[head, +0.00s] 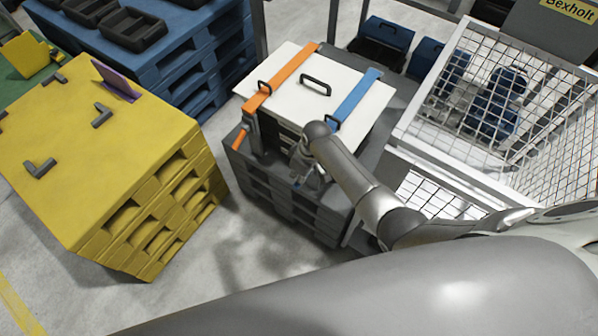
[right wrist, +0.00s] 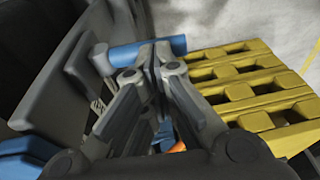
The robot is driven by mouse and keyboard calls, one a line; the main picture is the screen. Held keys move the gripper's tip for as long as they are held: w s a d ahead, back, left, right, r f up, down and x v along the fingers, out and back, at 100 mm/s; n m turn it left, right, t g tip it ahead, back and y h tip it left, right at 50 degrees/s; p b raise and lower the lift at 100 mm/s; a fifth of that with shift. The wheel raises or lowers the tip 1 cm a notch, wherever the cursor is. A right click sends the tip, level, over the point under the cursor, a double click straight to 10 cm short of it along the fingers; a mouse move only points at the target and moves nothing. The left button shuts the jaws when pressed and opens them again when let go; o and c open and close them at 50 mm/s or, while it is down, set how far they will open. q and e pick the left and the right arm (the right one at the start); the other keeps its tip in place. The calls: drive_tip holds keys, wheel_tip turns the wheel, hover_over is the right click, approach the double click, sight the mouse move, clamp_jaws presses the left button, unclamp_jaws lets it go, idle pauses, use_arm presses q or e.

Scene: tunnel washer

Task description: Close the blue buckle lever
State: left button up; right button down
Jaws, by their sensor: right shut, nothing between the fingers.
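A white-lidded crate (head: 290,92) has an orange strap (head: 280,77) and a blue strap (head: 356,98) across its lid. My right gripper (head: 310,178) is at the crate's front side, below the blue strap's front end, and is shut and empty. Its shut fingers also show in the right wrist view (right wrist: 150,75). There a blue bar (right wrist: 150,50), seemingly the blue buckle lever, lies just beyond the fingertips; whether they touch cannot be told. In the head view my wrist hides most of the blue buckle. An orange lever (head: 241,137) sticks out at the left front. My left gripper is not in view.
The crate stands on a dark grey pallet stack (head: 285,200). A yellow pallet stack (head: 100,150) stands to its left, with free floor between. A wire mesh cage (head: 480,110) is close on the right. Blue pallets (head: 190,60) stand behind left.

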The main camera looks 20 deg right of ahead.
sight(296, 183)
drive_tip(key=shift+s+a, duration=0.1)
drive_tip(key=shift+s+a+f+h+p, duration=0.1)
drive_tip(key=shift+f+h+p, duration=0.05)
drive_tip(key=shift+h+p, duration=0.25)
drive_tip(key=shift+s+a+f+t+h+p, duration=0.2)
drive_tip(key=shift+f+t+h+p, duration=0.15)
drive_tip(key=shift+t+h, duration=0.2)
drive_tip(key=shift+a+f+t+h, duration=0.1)
drive_tip(key=shift+f+t+h, duration=0.45)
drive_tip(key=shift+s+a+f+n+t+h+b, duration=0.15)
drive_tip(key=shift+f+n+t+h+b, duration=0.2)
drive_tip(key=shift+f+t+h, duration=0.2)
drive_tip(key=shift+f, duration=0.4)
